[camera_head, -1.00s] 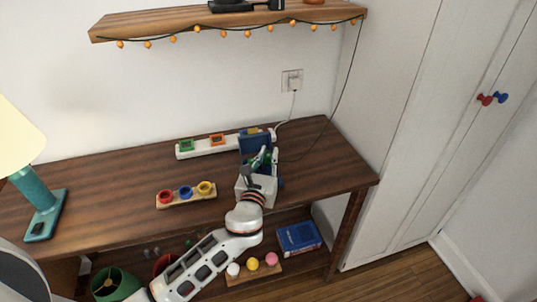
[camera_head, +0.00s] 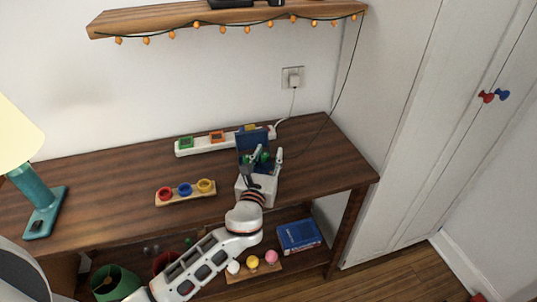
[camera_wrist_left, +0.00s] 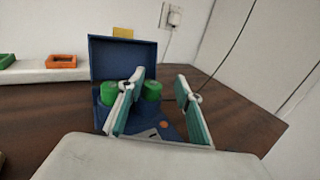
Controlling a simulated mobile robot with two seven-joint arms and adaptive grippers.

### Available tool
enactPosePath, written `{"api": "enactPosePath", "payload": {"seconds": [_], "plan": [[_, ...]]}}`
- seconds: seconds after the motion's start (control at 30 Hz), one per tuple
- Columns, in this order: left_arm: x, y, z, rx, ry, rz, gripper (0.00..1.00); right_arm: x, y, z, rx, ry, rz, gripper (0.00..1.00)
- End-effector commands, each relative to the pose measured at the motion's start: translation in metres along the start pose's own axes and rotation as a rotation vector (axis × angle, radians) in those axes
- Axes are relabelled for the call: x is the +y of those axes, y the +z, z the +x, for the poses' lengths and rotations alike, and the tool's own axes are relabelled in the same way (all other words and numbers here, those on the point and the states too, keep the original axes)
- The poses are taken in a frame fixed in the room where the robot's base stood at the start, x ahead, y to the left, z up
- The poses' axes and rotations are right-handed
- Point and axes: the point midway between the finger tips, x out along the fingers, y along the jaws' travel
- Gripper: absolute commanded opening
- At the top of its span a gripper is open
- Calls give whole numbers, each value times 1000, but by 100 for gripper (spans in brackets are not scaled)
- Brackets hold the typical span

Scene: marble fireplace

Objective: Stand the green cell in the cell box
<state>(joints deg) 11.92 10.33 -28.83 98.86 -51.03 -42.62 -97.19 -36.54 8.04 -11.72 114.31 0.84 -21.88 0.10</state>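The cell box is a dark blue box with its lid (camera_head: 246,139) raised, near the back right of the table; in the left wrist view its lid (camera_wrist_left: 108,58) stands behind the fingers. Two green tops show in it, apparently green cells: one (camera_wrist_left: 108,94) left of my left gripper's left finger, one (camera_wrist_left: 152,90) between the fingers. Both look upright; their lower parts are hidden. An orange-brown spot (camera_wrist_left: 165,125) shows on the box floor at front right. My left gripper (camera_head: 268,152) is open over the box, its fingers spread apart (camera_wrist_left: 160,76). My right gripper is out of view.
A wooden holder (camera_head: 172,203) with red, blue and yellow rings stands left. A lamp (camera_head: 38,205) is at far left. A shelf (camera_head: 200,19) hangs above. The table's middle is clear.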

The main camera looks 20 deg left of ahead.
Motion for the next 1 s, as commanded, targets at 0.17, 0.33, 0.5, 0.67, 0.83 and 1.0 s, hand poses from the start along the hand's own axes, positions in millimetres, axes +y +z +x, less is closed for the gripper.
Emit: {"api": "enactPosePath", "payload": {"seconds": [0.17,0.33,0.5,0.67,0.83,1.0], "plan": [[0,0,-1,0,1,1,35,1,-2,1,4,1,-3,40],[0,-1,-17,1,0,1,35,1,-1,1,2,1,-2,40],[0,0,-51,1,-1,0,35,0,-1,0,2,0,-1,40],[0,-1,-83,2,0,0,35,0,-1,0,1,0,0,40],[0,-1,-108,2,-1,1,35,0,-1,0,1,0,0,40],[0,0,-119,1,0,1,35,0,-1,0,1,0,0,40]]}}
